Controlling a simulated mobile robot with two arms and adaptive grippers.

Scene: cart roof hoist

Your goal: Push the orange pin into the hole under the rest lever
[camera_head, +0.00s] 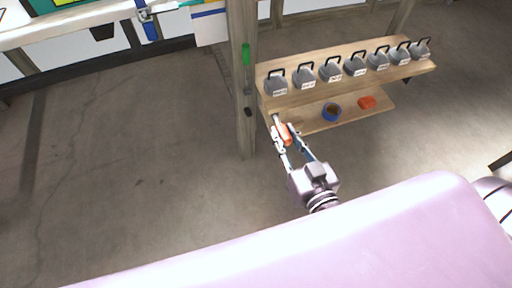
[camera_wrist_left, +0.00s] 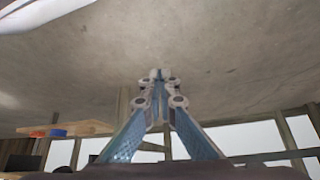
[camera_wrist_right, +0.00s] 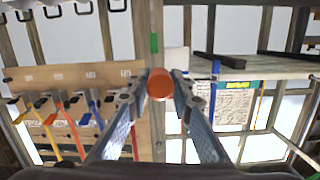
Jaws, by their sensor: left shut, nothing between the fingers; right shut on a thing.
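My right gripper (camera_head: 288,137) is shut on the orange pin (camera_head: 284,132), just right of a wooden post (camera_head: 243,75). In the right wrist view the pin (camera_wrist_right: 160,84) shows its round end between the fingertips (camera_wrist_right: 160,88). A green upright piece (camera_head: 246,54) sits on the post, with dark spots (camera_head: 248,111) below it; I cannot tell which is the hole or whether the green piece is the rest lever. The pin is apart from the post in the head view. My left gripper (camera_wrist_left: 159,76) is shut and empty in the left wrist view.
A wooden shelf (camera_head: 345,75) right of the post carries several grey weights with handles. Its lower board holds a blue ring-shaped thing (camera_head: 331,112) and an orange thing (camera_head: 367,103). A bench (camera_head: 70,28) stands at the upper left. The floor at left is clear.

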